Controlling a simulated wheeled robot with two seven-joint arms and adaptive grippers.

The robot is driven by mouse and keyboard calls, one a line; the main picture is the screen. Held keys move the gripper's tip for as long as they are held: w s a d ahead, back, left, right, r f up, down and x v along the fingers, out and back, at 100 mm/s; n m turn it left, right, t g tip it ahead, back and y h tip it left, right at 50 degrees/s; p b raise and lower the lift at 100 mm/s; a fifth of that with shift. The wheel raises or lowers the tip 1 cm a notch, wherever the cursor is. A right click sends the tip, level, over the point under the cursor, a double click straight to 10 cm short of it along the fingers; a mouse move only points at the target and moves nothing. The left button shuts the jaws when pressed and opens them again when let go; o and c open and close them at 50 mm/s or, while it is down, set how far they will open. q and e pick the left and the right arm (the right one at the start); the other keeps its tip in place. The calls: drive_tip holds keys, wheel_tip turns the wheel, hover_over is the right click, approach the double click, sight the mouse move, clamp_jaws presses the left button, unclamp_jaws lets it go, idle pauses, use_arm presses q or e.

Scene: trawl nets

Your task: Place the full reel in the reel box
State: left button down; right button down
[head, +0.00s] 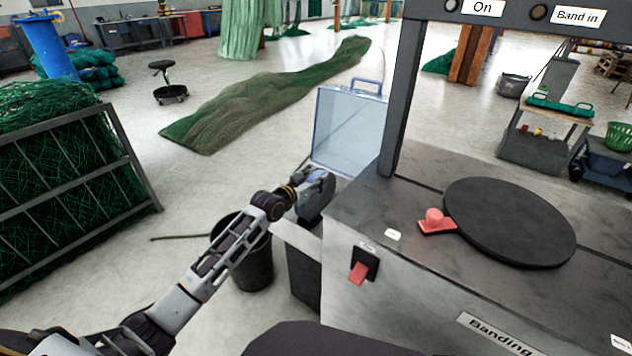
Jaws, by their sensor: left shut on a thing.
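My left gripper (316,190) is shut, just left of the banding machine and in front of the lower left of the clear blue lid. What it holds is mostly hidden by the gripper and hard to make out; a dark rounded part below the fingers may be the full reel. The reel box's clear blue lid (346,132) stands up, open, with a blue handle on its top edge. The lower part of the box is hidden behind the gripper and the machine. My right gripper is not in view.
The grey banding machine (400,290) fills the right front, with a black round plate (512,222), a red knob (434,220) and a red lever (358,272). A dark bin (253,275) stands beside my left forearm. A netting cage (70,190) is at left.

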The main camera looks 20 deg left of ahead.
use_arm(q)
drive_tip(key=shift+r, duration=0.1)
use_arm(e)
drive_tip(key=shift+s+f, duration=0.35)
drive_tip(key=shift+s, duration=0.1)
use_arm(q)
drive_tip(key=c, duration=0.9)
unclamp_jaws()
drive_tip(key=shift+p+v, duration=0.7)
drive_tip(key=shift+v, duration=1.55)
drive_tip(key=shift+p+v, duration=0.45)
drive_tip(key=shift+v, duration=1.35)
drive_tip(key=shift+p+v, duration=0.4)
drive_tip(key=shift+v, duration=1.55)
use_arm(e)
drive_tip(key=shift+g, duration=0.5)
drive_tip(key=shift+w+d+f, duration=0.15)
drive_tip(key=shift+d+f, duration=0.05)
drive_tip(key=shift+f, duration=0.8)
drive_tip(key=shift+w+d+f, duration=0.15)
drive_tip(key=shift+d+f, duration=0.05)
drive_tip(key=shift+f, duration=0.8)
